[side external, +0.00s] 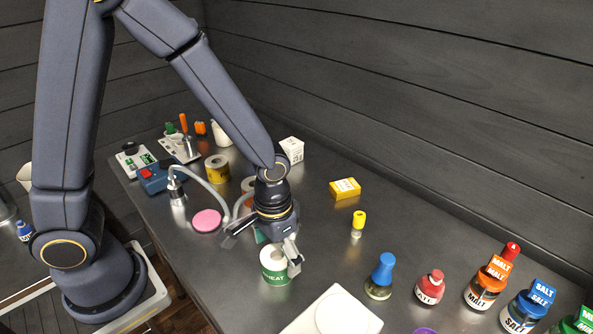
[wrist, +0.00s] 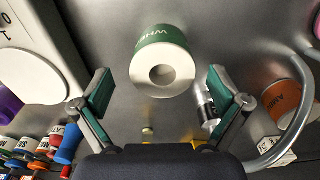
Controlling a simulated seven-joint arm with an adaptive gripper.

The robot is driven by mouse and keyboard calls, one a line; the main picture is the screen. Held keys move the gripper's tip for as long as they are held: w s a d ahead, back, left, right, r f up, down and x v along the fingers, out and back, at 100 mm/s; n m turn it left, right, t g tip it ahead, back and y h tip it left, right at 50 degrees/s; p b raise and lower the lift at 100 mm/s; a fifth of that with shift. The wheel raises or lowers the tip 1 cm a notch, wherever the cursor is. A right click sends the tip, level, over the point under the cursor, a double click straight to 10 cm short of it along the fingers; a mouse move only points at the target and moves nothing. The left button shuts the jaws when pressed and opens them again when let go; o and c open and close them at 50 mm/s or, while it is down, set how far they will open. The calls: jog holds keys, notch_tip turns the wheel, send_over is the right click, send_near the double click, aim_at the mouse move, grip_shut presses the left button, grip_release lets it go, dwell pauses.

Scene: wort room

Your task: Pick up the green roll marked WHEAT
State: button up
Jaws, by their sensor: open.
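The green roll marked WHEAT (side external: 275,266) stands upright on the dark metal bench, white on top with a green label. In the wrist view the roll (wrist: 162,62) shows its round end and centre hole, with part of its lettering. My gripper (side external: 264,246) is open above the bench, close to the roll. One finger overlaps the roll's right edge in the side view; whether it touches is unclear. In the wrist view the fingers of my gripper (wrist: 160,90) lie left and right of the roll, with gaps on both sides. Nothing is held.
A white scale-like plate (side external: 345,306) lies right of the roll, with a blue-capped flask (side external: 380,277) beyond. A pink disc (side external: 207,221) and a curved grey hose (side external: 213,190) are to the left. A yellow-capped vial (side external: 358,221) and yellow box (side external: 345,188) stand behind.

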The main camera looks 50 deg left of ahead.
aim_at(277, 255)
notch_tip(277, 255, down, 4)
jog(key=shift+w+a+f, duration=0.1)
jog(key=shift+w+f, duration=0.05)
jog(key=c, duration=1.3)
